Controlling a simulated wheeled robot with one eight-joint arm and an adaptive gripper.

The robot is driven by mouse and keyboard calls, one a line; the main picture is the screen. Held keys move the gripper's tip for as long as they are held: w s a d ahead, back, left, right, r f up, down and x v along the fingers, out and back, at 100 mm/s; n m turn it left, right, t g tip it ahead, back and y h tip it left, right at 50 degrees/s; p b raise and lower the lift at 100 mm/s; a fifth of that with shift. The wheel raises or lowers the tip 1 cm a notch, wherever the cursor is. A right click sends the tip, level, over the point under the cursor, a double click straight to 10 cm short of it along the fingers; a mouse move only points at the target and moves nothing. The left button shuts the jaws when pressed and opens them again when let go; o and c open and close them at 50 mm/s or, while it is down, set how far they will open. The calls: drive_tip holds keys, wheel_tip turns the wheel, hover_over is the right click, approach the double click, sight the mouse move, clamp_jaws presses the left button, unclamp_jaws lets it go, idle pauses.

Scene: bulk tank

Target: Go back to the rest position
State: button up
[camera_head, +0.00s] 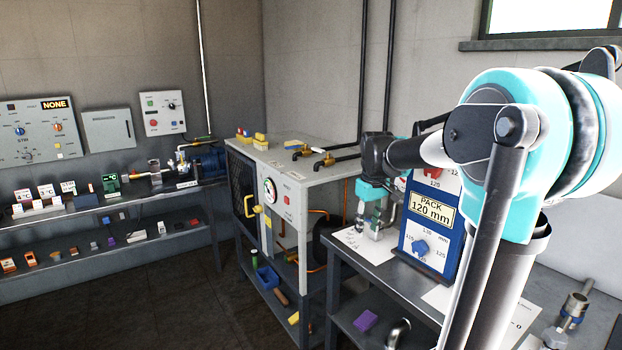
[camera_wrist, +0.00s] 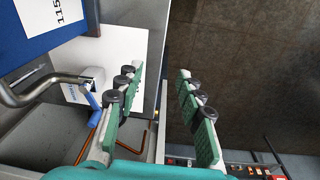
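My gripper (camera_head: 372,222) is at the end of my arm, above the right-hand bench and left of the blue PACK 120 mm panel (camera_head: 430,228). In the wrist view my gripper (camera_wrist: 159,73) shows two green fingers with dark round pads, spread apart. Nothing is between them; dark floor (camera_wrist: 235,75) lies beyond and to the right. A bent metal pipe with a blue lever (camera_wrist: 90,98) is left of the fingers, apart from them.
A grey cabinet (camera_head: 312,178) with a gauge and yellow handle stands left of the bench. White sheets lie on the bench top (camera_head: 385,275). Shelves (camera_head: 110,215) with small parts line the left wall. The floor (camera_head: 150,290) between is clear.

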drive_tip(key=s+d+f+m+t, duration=0.2)
drive_tip(key=s+f+m, duration=0.3)
drive_tip(key=s+f, duration=1.3)
drive_tip(key=s+t, duration=0.1)
drive_tip(key=s, duration=0.2)
drive_tip(key=shift+d+f+m, duration=0.15)
drive_tip(key=shift+d+m, duration=0.1)
drive_tip(key=shift+m, duration=0.15)
idle(5.5)
